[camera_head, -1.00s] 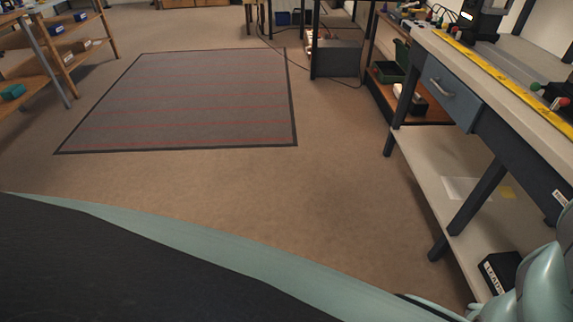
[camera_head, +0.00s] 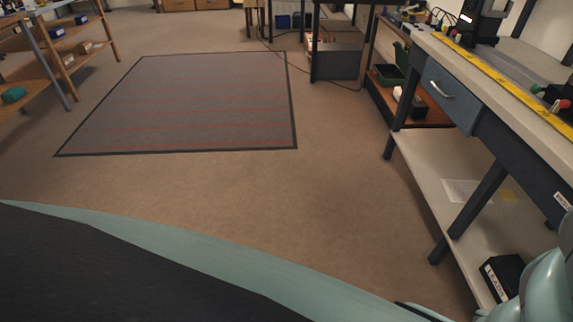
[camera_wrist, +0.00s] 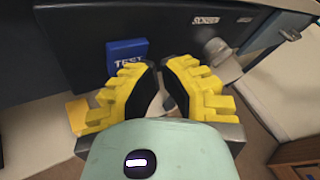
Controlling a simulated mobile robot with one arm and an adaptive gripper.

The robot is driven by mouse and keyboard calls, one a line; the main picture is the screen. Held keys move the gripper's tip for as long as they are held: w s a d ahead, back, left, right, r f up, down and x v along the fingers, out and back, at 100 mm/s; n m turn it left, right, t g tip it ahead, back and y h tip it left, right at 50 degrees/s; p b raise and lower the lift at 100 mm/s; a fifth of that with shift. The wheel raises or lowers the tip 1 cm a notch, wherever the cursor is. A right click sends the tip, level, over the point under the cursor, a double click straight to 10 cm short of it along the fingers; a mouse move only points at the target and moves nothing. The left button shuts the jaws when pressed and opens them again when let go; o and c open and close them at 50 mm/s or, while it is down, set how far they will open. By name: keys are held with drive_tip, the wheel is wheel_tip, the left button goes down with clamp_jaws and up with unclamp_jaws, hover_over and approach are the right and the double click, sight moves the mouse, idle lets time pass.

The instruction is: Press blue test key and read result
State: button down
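The blue test key (camera_wrist: 127,54), a square block marked "TEST", is on the dark front panel (camera_wrist: 75,40) in the wrist view. My gripper (camera_wrist: 162,70) has yellow ribbed fingers with black pads. Its fingertips are together or nearly so, with nothing seen between them. They are just below and right of the key in the picture. The left fingertip overlaps the key's lower right edge; I cannot tell whether it touches. A label (camera_wrist: 206,20) and a round grey knob (camera_wrist: 217,48) are to the right on the panel. No result display is readable.
In the head view a workbench (camera_head: 490,82) with a drawer (camera_head: 449,92) and lower shelf runs along the right. A black labelled box (camera_head: 503,274) stands on that shelf. A grey floor mat (camera_head: 185,100) and shelving at left leave open floor between.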

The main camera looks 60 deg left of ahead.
drive_tip(key=shift+w+d, duration=0.2)
drive_tip(key=shift+w, duration=0.1)
idle(0.7)
drive_tip(key=shift+s, duration=0.1)
drive_tip(key=shift+s+a, duration=0.45)
drive_tip(key=shift+s, duration=0.15)
idle(0.3)
drive_tip(key=s+a, duration=0.1)
drive_tip(key=s, duration=0.1)
drive_tip(key=s+a, duration=0.1)
drive_tip(key=s, duration=0.1)
drive_tip(key=shift+a, duration=0.35)
idle(0.7)
